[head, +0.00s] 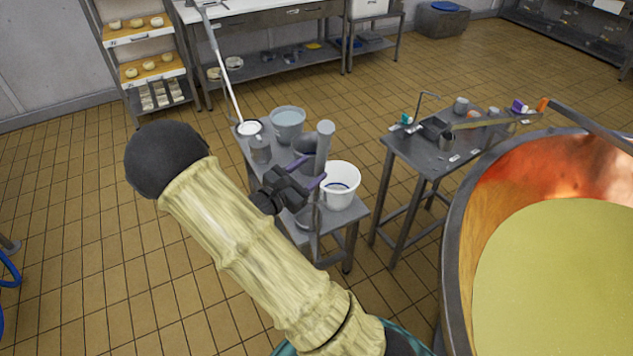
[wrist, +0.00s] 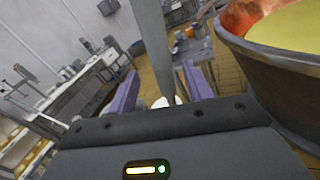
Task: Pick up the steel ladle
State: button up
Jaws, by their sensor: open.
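A steel ladle with a small cup (head: 446,142) and a long flat handle lies at the right-hand table, its handle reaching toward the copper vat. A thick grey upright bar (head: 325,140) stands over the small left table; I cannot tell whether it is also a ladle handle. My gripper (head: 307,172) is open beside this bar, its purple fingers above the small table. In the wrist view the bar (wrist: 152,40) runs down between the open fingers (wrist: 160,75); contact cannot be told. The bar's lower end is hidden.
The small left table (head: 352,212) holds a white bucket (head: 341,190), a grey bucket (head: 288,122) and pots. A long thin pole (head: 225,75) leans up from it. The right table (head: 405,150) carries small items. The copper vat (head: 452,250) is at right.

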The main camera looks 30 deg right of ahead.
aim_at(325, 160)
jog(key=shift+w+d, duration=0.2)
jog(key=shift+d, duration=0.25)
jog(key=p+x, duration=0.2)
jog(key=x, duration=0.3)
jog(key=shift+s+d, duration=0.1)
jog(key=shift+d, duration=0.05)
dwell(0.3)
grip_shut()
